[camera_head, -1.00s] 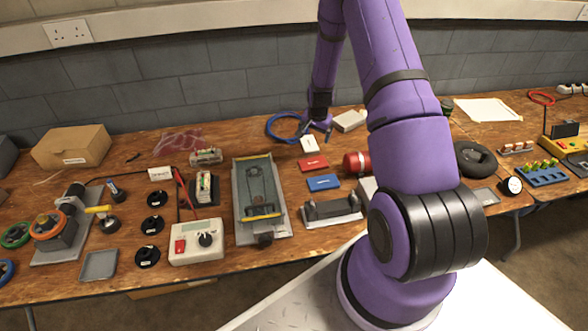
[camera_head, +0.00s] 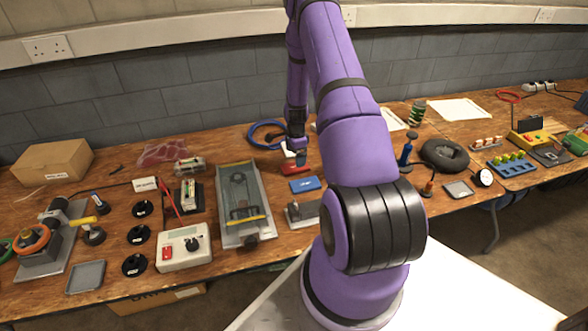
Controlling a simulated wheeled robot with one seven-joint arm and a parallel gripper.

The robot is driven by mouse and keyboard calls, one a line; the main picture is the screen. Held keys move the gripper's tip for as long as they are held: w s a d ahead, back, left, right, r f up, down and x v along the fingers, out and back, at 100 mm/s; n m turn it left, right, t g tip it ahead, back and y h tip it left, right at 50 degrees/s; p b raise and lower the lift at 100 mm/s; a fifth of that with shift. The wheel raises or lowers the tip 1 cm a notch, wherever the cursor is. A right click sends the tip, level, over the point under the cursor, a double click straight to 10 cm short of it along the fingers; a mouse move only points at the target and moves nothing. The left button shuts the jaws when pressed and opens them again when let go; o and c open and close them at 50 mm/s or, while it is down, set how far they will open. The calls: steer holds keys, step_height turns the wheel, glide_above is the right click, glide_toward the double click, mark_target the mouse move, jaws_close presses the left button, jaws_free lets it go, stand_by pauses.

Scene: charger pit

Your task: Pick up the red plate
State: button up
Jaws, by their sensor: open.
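The red plate (camera_head: 292,170) lies flat on the wooden bench, left of my upper arm, just behind the blue plate (camera_head: 305,184). My gripper (camera_head: 301,160) points down right over the red plate's back part and hides some of it. It is open and nothing shows between its fingers. I cannot tell whether the fingertips touch the plate. A white block (camera_head: 287,149) stands just behind the red plate, partly hidden by the gripper.
A blue cable coil (camera_head: 266,134) lies behind the plates. A grey framed rig (camera_head: 242,200) stands to their left and a dark metal holder (camera_head: 301,212) in front. My arm hides the bench to the right. Bare wood shows between the rig and the plates.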

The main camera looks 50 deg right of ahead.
mark_target(295, 168)
steer(key=shift+f, duration=2.7)
steer(key=c, duration=1)
